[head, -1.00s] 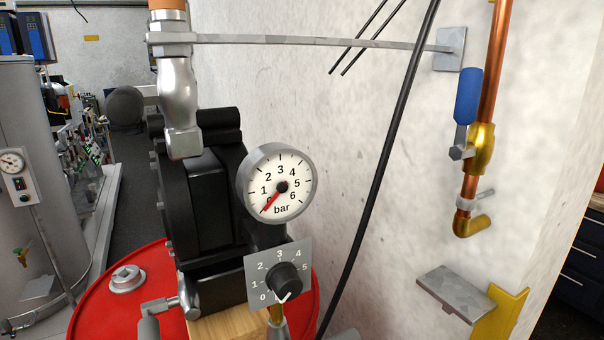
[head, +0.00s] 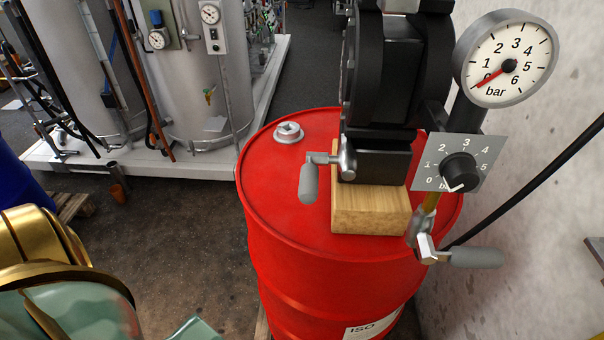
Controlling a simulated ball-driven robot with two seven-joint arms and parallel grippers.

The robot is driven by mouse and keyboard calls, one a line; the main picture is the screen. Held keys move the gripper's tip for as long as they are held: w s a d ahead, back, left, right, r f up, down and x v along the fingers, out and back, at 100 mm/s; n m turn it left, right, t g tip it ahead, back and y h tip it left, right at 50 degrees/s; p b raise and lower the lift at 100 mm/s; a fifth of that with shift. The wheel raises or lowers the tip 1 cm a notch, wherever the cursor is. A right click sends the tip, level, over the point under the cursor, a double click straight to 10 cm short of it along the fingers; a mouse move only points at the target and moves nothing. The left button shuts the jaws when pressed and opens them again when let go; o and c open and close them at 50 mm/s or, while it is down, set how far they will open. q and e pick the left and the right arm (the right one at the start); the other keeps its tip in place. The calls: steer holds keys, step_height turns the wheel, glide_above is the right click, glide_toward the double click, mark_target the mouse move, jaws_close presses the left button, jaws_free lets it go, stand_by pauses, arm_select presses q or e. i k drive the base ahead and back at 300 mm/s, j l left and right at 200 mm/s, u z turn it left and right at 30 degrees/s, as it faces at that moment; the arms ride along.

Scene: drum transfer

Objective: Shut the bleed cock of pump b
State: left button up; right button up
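A black pump (head: 385,90) stands on a wooden block (head: 371,209) on a red drum (head: 300,220). I see no label reading pump b. On its left side is a small metal cock with a grey handle (head: 309,183) hanging down. Low on its right, under the regulator, is another fitting with a grey handle (head: 475,257) lying roughly level. I cannot tell which one is the bleed cock. The gauge (head: 506,60) needle points near 0 bar. The regulator knob (head: 459,172) pointer is near the 0 end. Neither gripper is in view.
A threaded bung (head: 289,132) sits on the drum top. Grey tanks (head: 190,70) stand on a white platform (head: 200,165) behind left. A black hose (head: 540,190) runs in front of the wall (head: 540,240) at right. Dark floor (head: 190,235) is clear left of the drum.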

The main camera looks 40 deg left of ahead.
mark_target(308, 194)
steer(key=k+j+u, duration=0.3)
steer(key=j+u, duration=0.25)
steer(key=j+z, duration=0.25)
steer(key=j, duration=0.25)
steer(key=k+j+z, duration=0.1)
steer(key=j+z, duration=0.15)
steer(key=j, duration=0.25)
